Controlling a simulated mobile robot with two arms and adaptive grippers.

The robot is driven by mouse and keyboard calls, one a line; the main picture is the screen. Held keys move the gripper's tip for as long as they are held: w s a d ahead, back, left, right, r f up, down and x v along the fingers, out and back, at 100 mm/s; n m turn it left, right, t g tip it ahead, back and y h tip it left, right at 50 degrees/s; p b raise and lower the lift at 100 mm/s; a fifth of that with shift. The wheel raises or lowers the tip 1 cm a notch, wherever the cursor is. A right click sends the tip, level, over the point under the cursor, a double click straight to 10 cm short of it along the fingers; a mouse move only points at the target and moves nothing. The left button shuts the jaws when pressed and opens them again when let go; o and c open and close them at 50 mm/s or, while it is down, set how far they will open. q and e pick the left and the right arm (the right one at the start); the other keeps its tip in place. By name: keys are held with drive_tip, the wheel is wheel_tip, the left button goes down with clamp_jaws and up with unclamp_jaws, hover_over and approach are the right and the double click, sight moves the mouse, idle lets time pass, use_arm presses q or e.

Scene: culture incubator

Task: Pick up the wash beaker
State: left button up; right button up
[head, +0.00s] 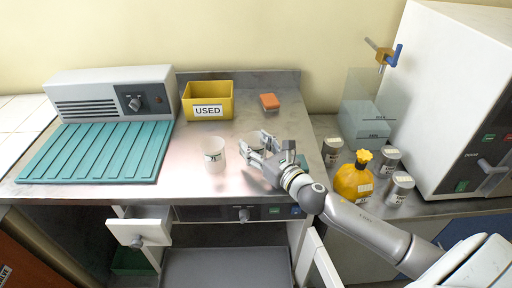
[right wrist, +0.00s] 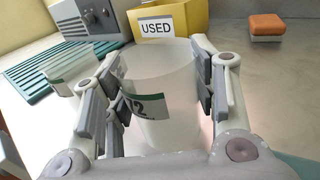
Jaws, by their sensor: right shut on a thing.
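My right gripper (head: 257,148) is over the steel bench and shut on a translucent beaker. In the right wrist view this beaker (right wrist: 165,105) stands upright between the fingers, with a green-edged label showing a 2. A second translucent beaker (head: 213,155) stands on the bench to the left of the gripper; it also shows in the right wrist view (right wrist: 72,72). I cannot read which of the two is the wash beaker. In the head view the held beaker is mostly hidden by the fingers. My left gripper is not in view.
A yellow USED bin (head: 226,104) and an orange sponge-like block (head: 269,102) are behind. A teal ribbed mat (head: 95,152) lies left, before a grey device (head: 112,92). A yellow bottle (head: 352,183) and several grey canisters (head: 332,150) stand right. A drawer (head: 139,230) is open below.

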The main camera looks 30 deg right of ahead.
sight(256, 139)
drive_tip(key=shift+r, duration=0.6)
wheel_tip(256, 139, up, 2)
drive_tip(key=shift+r+p, duration=0.2)
drive_tip(key=shift+p, duration=0.2)
drive_tip(key=s+r+p, duration=0.2)
drive_tip(key=s+r, duration=0.7)
drive_tip(key=s, duration=0.5)
drive_tip(key=shift+r, duration=0.25)
